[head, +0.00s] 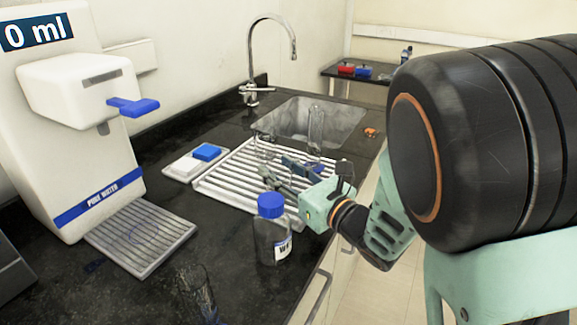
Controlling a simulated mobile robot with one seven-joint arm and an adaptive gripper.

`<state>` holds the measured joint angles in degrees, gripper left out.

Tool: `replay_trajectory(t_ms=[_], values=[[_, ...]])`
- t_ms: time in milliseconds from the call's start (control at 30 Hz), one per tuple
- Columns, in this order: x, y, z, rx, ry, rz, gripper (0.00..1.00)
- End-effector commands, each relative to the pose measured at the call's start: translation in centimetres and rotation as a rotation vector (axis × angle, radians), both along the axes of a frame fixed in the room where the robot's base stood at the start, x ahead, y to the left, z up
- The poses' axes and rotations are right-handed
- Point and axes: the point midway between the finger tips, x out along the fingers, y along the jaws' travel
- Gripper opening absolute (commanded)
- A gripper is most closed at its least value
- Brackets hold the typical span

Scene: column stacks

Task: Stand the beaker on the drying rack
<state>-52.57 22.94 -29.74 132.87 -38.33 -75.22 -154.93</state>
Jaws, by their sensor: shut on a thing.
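The drying rack (231,181) is a white slatted tray on the black counter, in front of the sink. My gripper (281,172) is over the rack's right part, its fingers pointing left. It is shut on a clear glass vessel, which I take to be the beaker (266,158). Only faint outlines of the glass show, so I cannot tell whether its base touches the slats. A tall clear glass cylinder (315,125) stands upright behind my gripper, near the sink's front edge; its foot is partly hidden.
A bottle with a blue cap (271,205) stands close in front of my gripper. A water dispenser (70,130) with a drip tray (140,235) is at left. A blue-and-white item (195,162) lies left of the rack. A clear glass (198,295) stands at the front.

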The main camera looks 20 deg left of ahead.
Motion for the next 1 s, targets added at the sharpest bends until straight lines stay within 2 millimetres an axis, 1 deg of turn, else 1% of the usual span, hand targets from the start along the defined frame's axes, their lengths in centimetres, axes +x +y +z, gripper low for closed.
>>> replay_trajectory(t_ms=[233, 267, 400, 667, 833, 967, 1000], values=[[0.0, 0.0, -0.4, 0.001, 0.0, 0.0, 0.1], [0.0, 0.0, -0.3, 0.001, 0.0, 0.0, 0.41], [0.0, 0.0, -0.2, 0.0, 0.001, 0.0, 0.56], [0.0, 0.0, -0.2, 0.0, 0.001, 0.0, 0.56], [0.0, -0.1, 0.3, 0.0, 0.001, 0.0, 0.56], [-1.1, -2.5, 0.0, 0.001, 0.002, -0.005, 0.56], [-1.6, -3.4, 0.0, 0.002, 0.002, -0.005, 0.56]])
